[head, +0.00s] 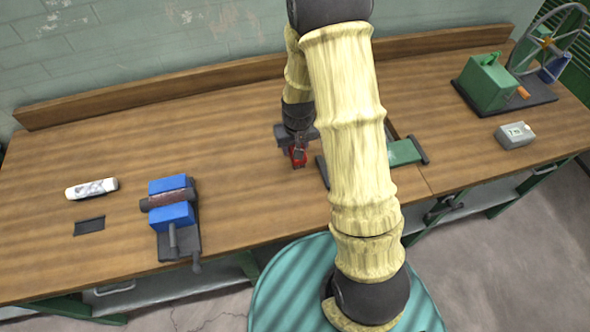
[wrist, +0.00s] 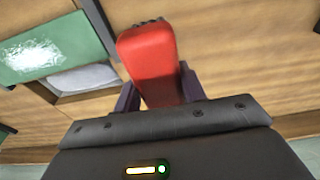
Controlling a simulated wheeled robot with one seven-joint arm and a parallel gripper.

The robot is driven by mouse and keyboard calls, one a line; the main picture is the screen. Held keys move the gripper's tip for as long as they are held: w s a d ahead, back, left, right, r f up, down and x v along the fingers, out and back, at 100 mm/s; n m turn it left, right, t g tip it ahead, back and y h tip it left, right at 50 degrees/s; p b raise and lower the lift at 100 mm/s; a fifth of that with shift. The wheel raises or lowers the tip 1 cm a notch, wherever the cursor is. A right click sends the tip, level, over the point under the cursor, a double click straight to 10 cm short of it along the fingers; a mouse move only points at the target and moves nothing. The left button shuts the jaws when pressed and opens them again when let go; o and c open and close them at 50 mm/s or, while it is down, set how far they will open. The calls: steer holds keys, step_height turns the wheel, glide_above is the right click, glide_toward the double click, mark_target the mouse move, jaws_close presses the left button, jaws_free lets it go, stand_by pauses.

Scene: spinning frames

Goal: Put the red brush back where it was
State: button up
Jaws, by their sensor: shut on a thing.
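The red brush (wrist: 150,62) is held between the two dark fingers of my gripper (wrist: 160,88) in the wrist view. Its rounded red body points away from the palm, with dark bristle tips showing at its far end. I cannot tell whether the brush touches the bench top. My arm hides part of the bench right of the gripper.
A green block in a dark frame (head: 404,152) lies close right of my gripper, partly hidden by my arm. A blue vise (head: 171,188), a white cylinder (head: 91,189) and a dark flat plate (head: 89,226) are at left. A green wheeled machine (head: 490,82) and grey box (head: 515,135) are at right.

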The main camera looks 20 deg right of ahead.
steer(key=p, duration=0.2)
glide_above(295, 172)
step_height(295, 172, down, 5)
steer(key=shift+f, duration=0.1)
steer(key=shift+w+f, duration=0.15)
steer(key=shift+f, duration=0.2)
steer(key=shift+s, duration=0.25)
step_height(295, 172, down, 3)
steer(key=shift+f+p, duration=0.15)
steer(key=shift+p, duration=0.25)
steer(key=shift+f, duration=0.4)
steer(key=shift+f, duration=0.1)
steer(key=shift+f, duration=0.1)
steer(key=o, duration=0.9)
steer(key=shift+o, duration=0.2)
